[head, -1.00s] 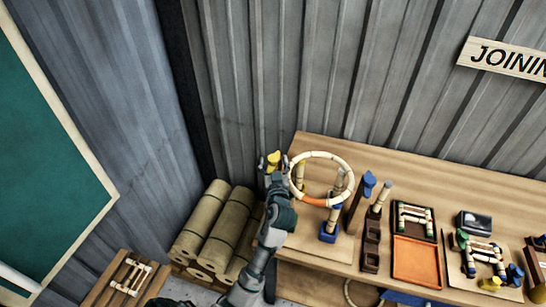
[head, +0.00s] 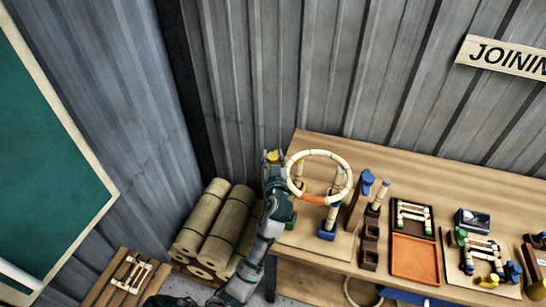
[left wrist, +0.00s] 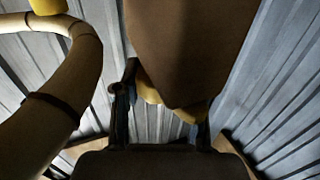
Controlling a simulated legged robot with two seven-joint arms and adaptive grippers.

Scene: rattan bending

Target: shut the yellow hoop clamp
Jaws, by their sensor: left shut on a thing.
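The yellow hoop clamp (head: 272,156) shows as a small yellow patch at the left of the pale hoop (head: 343,162), mostly hidden by my left gripper (head: 272,160). The hoop stands above the bench on short posts and has an orange stretch at its front. In the left wrist view, a yellow part (left wrist: 151,92) lies between the fingers of my left gripper (left wrist: 160,115), which is shut on it. Another yellow part (left wrist: 47,6) sits over the hoop (left wrist: 50,115) at the top left. Whether the clamp is shut is not clear. My right gripper is out of view.
A blue-based post (head: 328,230) stands under the hoop, with a blue-topped post (head: 366,183) to its right. An orange tray (head: 415,258) and joined rattan frames lie further right.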

